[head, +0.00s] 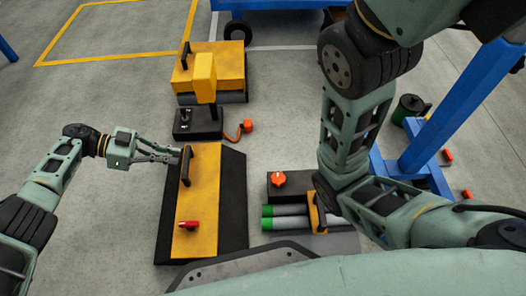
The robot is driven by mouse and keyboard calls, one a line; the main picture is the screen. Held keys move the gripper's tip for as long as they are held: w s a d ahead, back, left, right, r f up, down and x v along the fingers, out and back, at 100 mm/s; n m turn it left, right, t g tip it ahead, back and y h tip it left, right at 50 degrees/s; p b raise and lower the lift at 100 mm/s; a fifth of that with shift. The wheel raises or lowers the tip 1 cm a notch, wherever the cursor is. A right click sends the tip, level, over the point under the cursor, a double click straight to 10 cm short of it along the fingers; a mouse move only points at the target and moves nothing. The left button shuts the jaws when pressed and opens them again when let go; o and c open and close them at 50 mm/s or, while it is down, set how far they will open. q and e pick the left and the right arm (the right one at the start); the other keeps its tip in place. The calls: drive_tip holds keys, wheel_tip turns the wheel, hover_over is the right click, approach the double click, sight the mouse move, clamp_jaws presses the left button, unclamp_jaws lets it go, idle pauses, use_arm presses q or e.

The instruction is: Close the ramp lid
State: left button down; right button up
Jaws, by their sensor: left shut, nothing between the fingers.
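The yellow ramp lid (202,220) lies in the middle left of the head view, with a black border along its right side. It carries a black bar handle (186,166) near its far end and a red lever (187,225) near its near end. My left gripper (177,156) is shut and empty at the left of the black handle, its fingertips close to it. I cannot tell whether they touch. My right arm crosses the right side of the view, and its gripper cannot be made out.
A yellow box (225,65) with a black handle stands beyond the lid. A black block with an orange knob (278,179) and green-ended tubes (283,211) sit to the right. A blue frame (450,112) stands farther right.

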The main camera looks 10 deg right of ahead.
use_arm(q)
drive_tip(key=shift+a, duration=0.1)
idle(0.5)
drive_tip(key=v, duration=0.7)
drive_tip(key=shift+a, duration=0.15)
drive_tip(key=shift+s+r, duration=0.1)
drive_tip(key=shift+r, duration=0.05)
